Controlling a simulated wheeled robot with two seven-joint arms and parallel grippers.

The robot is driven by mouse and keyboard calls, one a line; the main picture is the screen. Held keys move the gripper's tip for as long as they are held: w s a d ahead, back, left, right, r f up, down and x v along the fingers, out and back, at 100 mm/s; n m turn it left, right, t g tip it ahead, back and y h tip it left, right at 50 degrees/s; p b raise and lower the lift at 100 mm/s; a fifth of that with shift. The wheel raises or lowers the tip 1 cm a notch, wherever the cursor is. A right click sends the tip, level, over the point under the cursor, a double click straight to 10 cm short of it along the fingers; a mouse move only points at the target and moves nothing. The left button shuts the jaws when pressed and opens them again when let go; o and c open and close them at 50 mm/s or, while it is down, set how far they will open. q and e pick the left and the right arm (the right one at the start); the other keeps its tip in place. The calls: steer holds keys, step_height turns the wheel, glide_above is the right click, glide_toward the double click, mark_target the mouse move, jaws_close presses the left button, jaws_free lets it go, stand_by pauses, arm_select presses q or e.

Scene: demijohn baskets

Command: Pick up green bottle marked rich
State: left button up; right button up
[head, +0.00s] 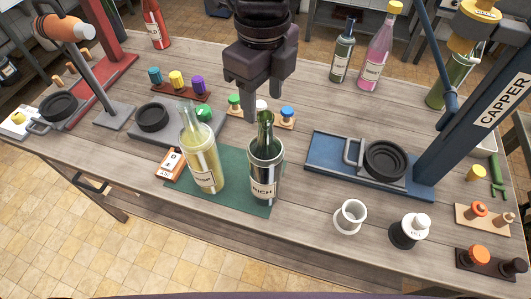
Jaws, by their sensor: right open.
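The dark green bottle marked RICH (265,160) stands upright on the right part of a green mat (235,201). Its neck is open and its pale label faces me. My right gripper (253,112) points down just above and behind the bottle's neck in the picture. It is open, and I see nothing held in it. I cannot tell the exact gap between its fingers and the neck. A clear bottle with yellowish contents (202,160) stands close to the left of the green one on the same mat. My left gripper is not in view.
A blue capper base (325,168) with a black round seat lies to the right. A grey stand (180,131) and small coloured stoppers (287,112) sit behind. A white cup (350,215) and an orange label card (171,166) are nearby. Bottles stand at the back right.

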mark_target(266, 129)
steer(key=shift+w+f, duration=0.15)
steer(key=shift+f, duration=0.2)
steer(key=shift+s+f+p, duration=0.2)
steer(key=shift+f+p, duration=0.1)
steer(key=shift+f, duration=0.55)
steer(key=shift+s+d+f, duration=0.1)
steer(key=shift+s+f, duration=0.1)
steer(key=shift+f, duration=0.1)
step_height(266, 129, down, 4)
steer(key=shift+s+d+r+p, duration=0.15)
steer(key=shift+p, duration=0.85)
steer(key=shift+f, duration=0.5)
jaws_close()
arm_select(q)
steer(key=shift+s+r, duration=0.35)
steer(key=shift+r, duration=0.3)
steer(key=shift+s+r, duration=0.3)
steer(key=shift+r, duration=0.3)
